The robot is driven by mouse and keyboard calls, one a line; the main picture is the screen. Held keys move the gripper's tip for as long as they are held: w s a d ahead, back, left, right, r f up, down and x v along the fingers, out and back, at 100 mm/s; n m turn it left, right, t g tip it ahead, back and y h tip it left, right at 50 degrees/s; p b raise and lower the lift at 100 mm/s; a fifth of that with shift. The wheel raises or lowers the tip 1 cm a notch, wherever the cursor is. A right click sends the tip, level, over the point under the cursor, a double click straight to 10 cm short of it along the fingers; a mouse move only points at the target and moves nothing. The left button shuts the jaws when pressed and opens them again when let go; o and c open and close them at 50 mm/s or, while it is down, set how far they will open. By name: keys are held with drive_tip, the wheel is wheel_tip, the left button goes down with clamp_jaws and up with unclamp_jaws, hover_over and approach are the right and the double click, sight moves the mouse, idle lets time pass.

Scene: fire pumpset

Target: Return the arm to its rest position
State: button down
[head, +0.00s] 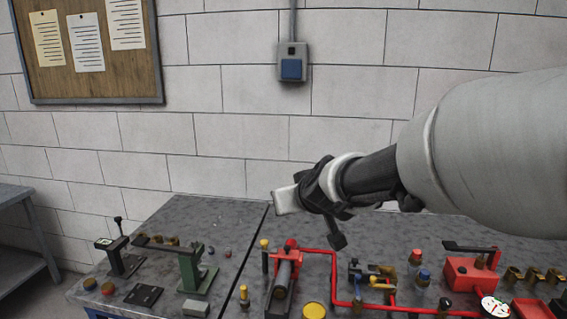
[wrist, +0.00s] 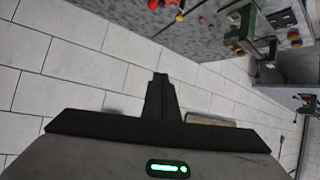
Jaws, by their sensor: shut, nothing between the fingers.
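My arm reaches in from the right edge of the head view, raised in front of the block wall. My gripper (head: 337,240) hangs at its end, above the workbench (head: 225,215) and apart from the things on it. In the wrist view my gripper (wrist: 160,78) shows as one dark narrow shape, with its fingers together and nothing between them. Part of the bench behind the arm is hidden.
Red piping (head: 334,270), a green hand-lever device (head: 193,270), a red lever unit (head: 473,273) and several small fittings stand on the bench. A blue-grey wall box (head: 291,68) and a notice board (head: 92,95) hang behind. A side table (head: 15,262) stands left. Air above the left bench is clear.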

drive_tip(key=s+d+m+g+h+p, duration=0.1)
drive_tip(key=s+d, duration=0.5)
drive_tip(key=s, duration=0.8)
drive_tip(key=s+d+f+m+g+h+p, duration=0.1)
drive_tip(key=s+d+m+g+p, duration=0.1)
drive_tip(key=s, duration=1.2)
drive_tip(key=d+m+g, duration=0.1)
drive_tip(key=d+g, duration=0.1)
drive_tip(key=d, duration=0.1)
drive_tip(key=shift+s+d+g+h, duration=0.3)
drive_tip(key=shift+d+g, duration=0.05)
drive_tip(key=shift+g, duration=0.05)
